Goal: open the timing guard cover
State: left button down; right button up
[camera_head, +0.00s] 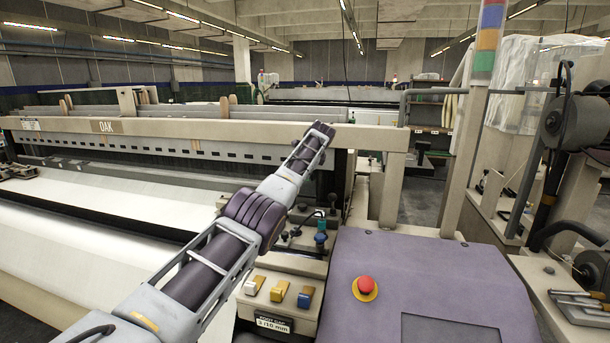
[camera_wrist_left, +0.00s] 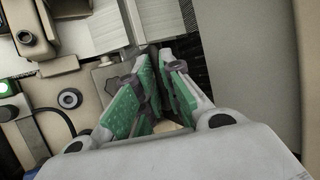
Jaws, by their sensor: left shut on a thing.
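My left gripper (camera_wrist_left: 158,72) shows in the left wrist view, its green-padded fingers close together and shut on a thin part at the edge of a smooth beige panel, which looks like the timing guard cover (camera_wrist_left: 262,60). The gripped part is mostly hidden between the fingers. A dark gap runs along the panel's left edge. In the head view my left arm reaches from the lower left up to the loom's right end, and its gripper is hidden behind the arm and machine parts. I cannot tell how far the cover is open. My right gripper is not in view.
A purple machine housing (camera_head: 440,270) with a red stop button (camera_head: 366,286) stands right of my arm. Yellow and blue switches (camera_head: 279,291) sit below the arm. A beige loom beam (camera_head: 200,129) crosses behind. In the wrist view, a green-lit button (camera_wrist_left: 6,88) and fittings lie left of the gripper.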

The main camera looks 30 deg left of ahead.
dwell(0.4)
pick_arm(q)
jog(key=c, duration=1.6)
grip_release()
jog(key=shift+a+f, duration=0.1)
jog(key=shift+c, duration=0.2)
jog(key=shift+r, duration=0.2)
jog(key=v, duration=1.2)
jog(key=shift+f, duration=0.15)
